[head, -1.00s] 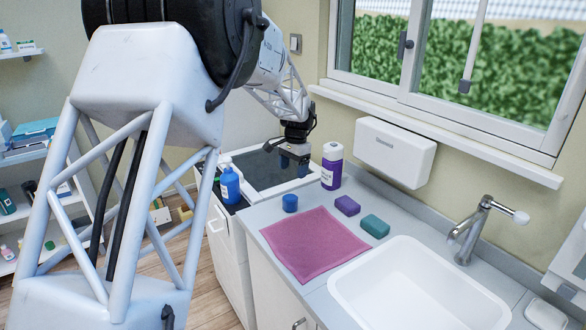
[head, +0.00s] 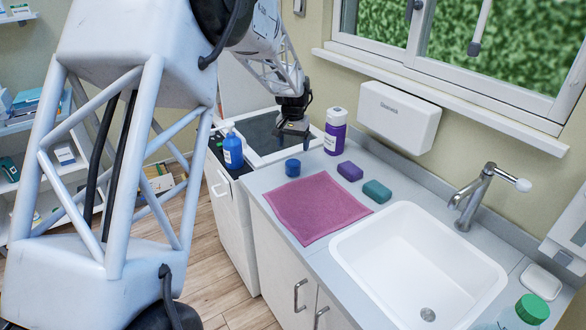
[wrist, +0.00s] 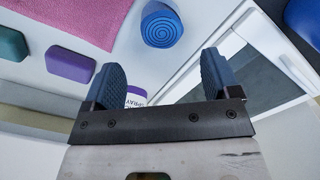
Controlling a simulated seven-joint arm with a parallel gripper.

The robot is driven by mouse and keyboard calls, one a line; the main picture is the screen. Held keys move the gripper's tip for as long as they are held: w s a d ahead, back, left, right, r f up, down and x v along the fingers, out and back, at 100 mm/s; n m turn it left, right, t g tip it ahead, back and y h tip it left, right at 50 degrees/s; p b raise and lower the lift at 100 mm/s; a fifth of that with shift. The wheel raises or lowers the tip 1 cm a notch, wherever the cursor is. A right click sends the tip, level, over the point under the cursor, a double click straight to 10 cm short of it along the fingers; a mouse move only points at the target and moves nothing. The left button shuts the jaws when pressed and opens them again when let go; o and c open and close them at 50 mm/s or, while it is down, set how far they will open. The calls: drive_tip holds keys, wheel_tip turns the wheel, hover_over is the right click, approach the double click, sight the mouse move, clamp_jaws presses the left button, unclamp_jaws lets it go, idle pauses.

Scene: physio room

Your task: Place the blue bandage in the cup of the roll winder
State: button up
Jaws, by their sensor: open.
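The blue bandage (head: 292,167) is a small rolled cylinder standing upright on the grey counter, just behind the pink towel. In the wrist view the bandage (wrist: 161,25) shows its spiral end, beyond the fingertips and apart from them. My gripper (head: 293,136) is open and empty, above the back end of the counter near the dark framed panel. In the wrist view its two blue pads (wrist: 160,78) stand wide apart. I cannot make out the roll winder or its cup in either view.
A purple-labelled spray bottle (head: 335,131) stands close right of my gripper. A purple block (head: 350,171) and a teal block (head: 377,191) lie beside the pink towel (head: 316,207). A blue pump bottle (head: 232,151) stands left. The white sink (head: 420,262) is in front.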

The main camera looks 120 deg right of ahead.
sight(293, 162)
drive_tip(key=shift+w+f+n, duration=0.1)
drive_tip(key=shift+f+n, duration=0.25)
drive_tip(key=shift+n, duration=0.25)
drive_tip(key=shift+f, duration=1.3)
drive_tip(key=shift+f, duration=2.6)
drive_tip(key=c, duration=1.1)
drive_tip(key=shift+o, duration=0.2)
